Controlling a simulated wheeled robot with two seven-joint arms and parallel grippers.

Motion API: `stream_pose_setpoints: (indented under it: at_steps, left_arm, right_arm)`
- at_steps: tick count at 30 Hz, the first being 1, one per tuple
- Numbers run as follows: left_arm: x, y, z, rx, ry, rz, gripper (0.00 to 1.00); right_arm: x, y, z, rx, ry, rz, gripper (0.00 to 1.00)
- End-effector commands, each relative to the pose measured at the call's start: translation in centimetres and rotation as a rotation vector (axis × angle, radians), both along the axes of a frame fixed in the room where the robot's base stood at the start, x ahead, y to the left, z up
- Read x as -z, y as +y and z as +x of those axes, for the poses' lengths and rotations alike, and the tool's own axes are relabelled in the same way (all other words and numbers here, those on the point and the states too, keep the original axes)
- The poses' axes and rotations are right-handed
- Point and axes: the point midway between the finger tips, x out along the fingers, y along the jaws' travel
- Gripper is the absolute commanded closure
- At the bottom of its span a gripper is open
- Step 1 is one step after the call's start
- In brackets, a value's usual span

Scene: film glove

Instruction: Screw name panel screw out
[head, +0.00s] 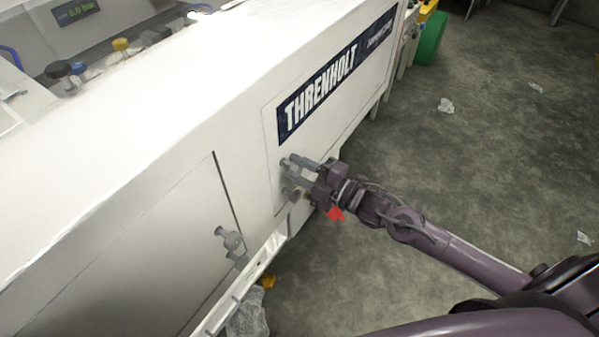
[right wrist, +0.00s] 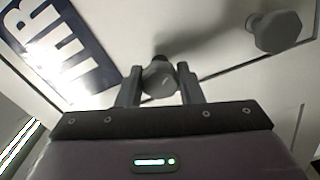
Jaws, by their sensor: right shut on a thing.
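The white name panel (head: 372,88) is on the side of a long white machine and bears a dark blue THRENHOLT plate (head: 335,78). The plate also shows at upper left in the right wrist view (right wrist: 62,50). My right gripper (head: 291,172) is at the panel's lower near corner. In the right wrist view its two fingers (right wrist: 160,88) are shut on a grey faceted screw head (right wrist: 160,77), one finger on each side. The screw's shank is mostly hidden behind its head. My left gripper is not in view.
Another grey knob (head: 231,240) sticks out of the neighbouring panel; a similar one shows in the right wrist view (right wrist: 275,32). A white ledge (head: 240,285) runs below. Grey floor (head: 480,150) at right is mostly clear, with paper scraps (head: 446,105). A green object (head: 430,38) stands beyond.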

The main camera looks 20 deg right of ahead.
Motion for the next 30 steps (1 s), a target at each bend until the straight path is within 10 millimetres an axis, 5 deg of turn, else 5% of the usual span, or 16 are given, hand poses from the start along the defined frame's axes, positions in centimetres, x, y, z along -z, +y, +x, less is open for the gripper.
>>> stream_pose_setpoints:
  at_steps: [30]
  left_arm:
    - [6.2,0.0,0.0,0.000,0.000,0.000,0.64]
  right_arm:
    - [0.0,0.0,0.0,0.002,-0.556,-0.708,0.89]
